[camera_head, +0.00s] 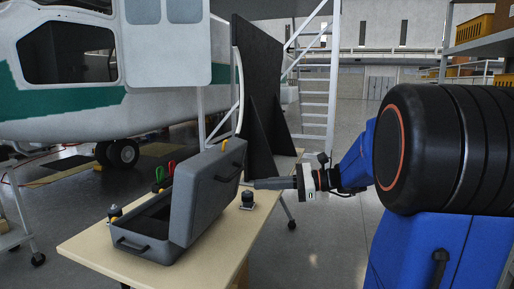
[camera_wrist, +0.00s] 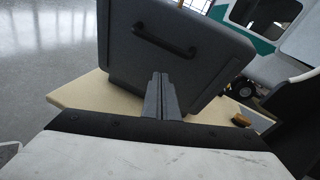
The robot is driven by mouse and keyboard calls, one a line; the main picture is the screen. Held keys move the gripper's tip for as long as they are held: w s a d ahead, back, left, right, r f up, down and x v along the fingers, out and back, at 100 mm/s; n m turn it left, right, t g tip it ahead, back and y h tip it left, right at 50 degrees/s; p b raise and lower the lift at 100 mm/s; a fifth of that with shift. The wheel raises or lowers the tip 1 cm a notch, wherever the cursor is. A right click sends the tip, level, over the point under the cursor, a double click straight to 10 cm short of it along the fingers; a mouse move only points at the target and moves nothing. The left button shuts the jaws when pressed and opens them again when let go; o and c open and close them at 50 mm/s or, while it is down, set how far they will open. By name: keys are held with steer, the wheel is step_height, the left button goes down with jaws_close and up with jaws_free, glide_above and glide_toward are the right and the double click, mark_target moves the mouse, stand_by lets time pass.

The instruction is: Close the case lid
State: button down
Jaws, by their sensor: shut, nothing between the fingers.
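The grey case stands open on the table, with its base (camera_head: 140,240) at the left and its lid (camera_head: 208,190) raised and nearly upright at the right. The lid's outer face (camera_wrist: 205,70) fills the upper middle of the wrist view, with a dark handle (camera_wrist: 165,42) on it. My gripper (camera_head: 257,184) is shut and empty, beside the lid's right, outer side. In the wrist view its closed fingers (camera_wrist: 160,82) point at the lid below the handle. I cannot tell whether the tips touch the lid. The inside of the base is mostly hidden.
Red- and green-handled tools (camera_head: 165,173) show behind the case. A dark panel (camera_head: 262,95) stands behind.

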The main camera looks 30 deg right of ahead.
steer(key=w+d+r+m+t, duration=0.2)
steer(key=d+m+t, duration=0.1)
steer(key=d, duration=0.4)
steer(key=w+d+r+m+t, duration=0.2)
steer(key=d+r+t, duration=0.1)
steer(key=d, duration=0.4)
steer(key=x, duration=1.4)
steer(key=shift+a+y, duration=0.3)
steer(key=shift+a, duration=0.05)
steer(key=shift+r+g, duration=0.1)
steer(key=shift+g, duration=0.2)
